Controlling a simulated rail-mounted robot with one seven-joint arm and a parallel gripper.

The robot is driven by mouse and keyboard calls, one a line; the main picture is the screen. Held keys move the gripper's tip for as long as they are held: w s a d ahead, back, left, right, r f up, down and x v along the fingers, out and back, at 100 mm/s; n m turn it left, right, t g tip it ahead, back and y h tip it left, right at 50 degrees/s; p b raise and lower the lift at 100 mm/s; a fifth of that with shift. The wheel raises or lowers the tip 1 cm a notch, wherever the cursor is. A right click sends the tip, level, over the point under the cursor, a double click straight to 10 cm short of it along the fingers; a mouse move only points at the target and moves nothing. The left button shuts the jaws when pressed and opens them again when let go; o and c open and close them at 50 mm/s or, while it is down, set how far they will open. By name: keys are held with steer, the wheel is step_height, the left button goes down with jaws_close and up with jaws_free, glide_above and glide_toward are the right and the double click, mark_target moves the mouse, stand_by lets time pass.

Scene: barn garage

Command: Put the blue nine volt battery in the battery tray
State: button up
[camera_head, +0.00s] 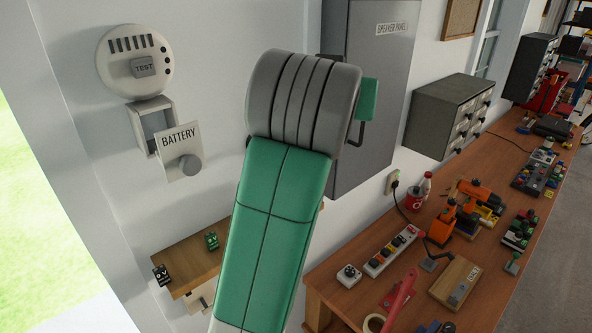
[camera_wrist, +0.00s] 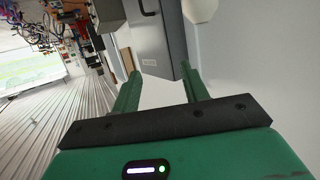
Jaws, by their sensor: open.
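The battery tray (camera_head: 152,128) hangs below a round cream detector with a TEST button (camera_head: 143,67) on the wall, in the head view. It looks open, with its flap marked BATTERY (camera_head: 180,140) in front. A black 9V battery (camera_head: 161,274) is at the left end of a small wooden shelf (camera_head: 195,262) below. A green 9V battery (camera_head: 211,240) stands farther back on it. I cannot make out a blue battery; my arm covers the shelf's right part. My gripper (camera_wrist: 160,70) is open and empty in the wrist view, its fingers facing a grey cabinet.
The grey breaker panel (camera_head: 385,60) is on the wall behind my arm. A wooden workbench (camera_head: 340,315) at right holds a power strip (camera_head: 391,252), an orange tool (camera_head: 443,222) and other clutter. A drawer cabinet (camera_head: 450,115) hangs above it.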

steer(key=s+a+r+n+t+y, duration=0.1)
steer(key=s+t, duration=0.4)
steer(key=s, duration=0.7)
steer(key=s+a+r+n+t+y, duration=0.1)
steer(key=s+a+t, duration=0.3)
steer(key=s, duration=0.9)
steer(key=shift+s+r+t+y, duration=0.15)
steer(key=shift+s+t+y, duration=0.1)
steer(key=shift+t+y, duration=0.5)
steer(key=shift+d, duration=0.1)
